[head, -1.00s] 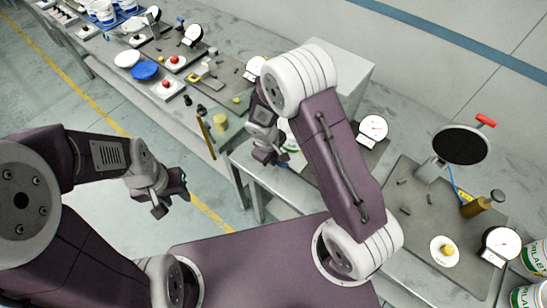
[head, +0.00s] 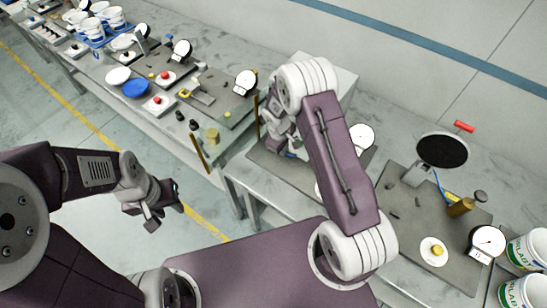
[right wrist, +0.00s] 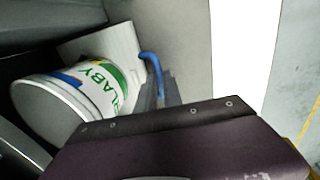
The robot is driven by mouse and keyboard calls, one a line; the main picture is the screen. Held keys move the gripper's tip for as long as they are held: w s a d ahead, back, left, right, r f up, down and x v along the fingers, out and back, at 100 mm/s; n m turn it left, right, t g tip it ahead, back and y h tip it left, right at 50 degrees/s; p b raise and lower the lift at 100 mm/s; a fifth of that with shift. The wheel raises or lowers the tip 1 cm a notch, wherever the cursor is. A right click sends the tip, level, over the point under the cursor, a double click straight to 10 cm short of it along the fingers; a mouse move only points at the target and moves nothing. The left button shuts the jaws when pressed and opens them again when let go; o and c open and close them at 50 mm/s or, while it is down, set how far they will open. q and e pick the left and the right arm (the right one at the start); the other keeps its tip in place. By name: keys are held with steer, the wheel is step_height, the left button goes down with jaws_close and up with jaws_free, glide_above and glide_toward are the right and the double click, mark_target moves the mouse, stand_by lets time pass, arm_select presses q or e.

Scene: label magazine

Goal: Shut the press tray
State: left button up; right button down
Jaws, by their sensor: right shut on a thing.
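In the head view my right gripper (head: 288,150) is low over the workbench, partly covered by its own arm. In the right wrist view its grey fingers (right wrist: 172,90) are shut at a curved blue piece (right wrist: 151,66), which looks like a handle; its lower end is hidden. A white bucket with a green label (right wrist: 100,88) lies close beside it in that view, in front of a pale flat panel (right wrist: 118,45). I cannot tell which part is the press tray. My left gripper (head: 165,210) is open and empty over the floor.
A round black plate (head: 442,151) with a red handle (head: 464,127) stands on a dark mat to the right. A white dial (head: 487,241) and white buckets (head: 526,247) are near the right edge. Another bench with plates and dials runs to the upper left.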

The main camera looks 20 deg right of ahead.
steer(key=shift+w+d+r, duration=0.1)
steer(key=shift+w+d, duration=0.35)
steer(key=shift+w, duration=0.05)
steer(key=c, duration=1.5)
jaws_free()
steer(key=shift+s+a, duration=0.1)
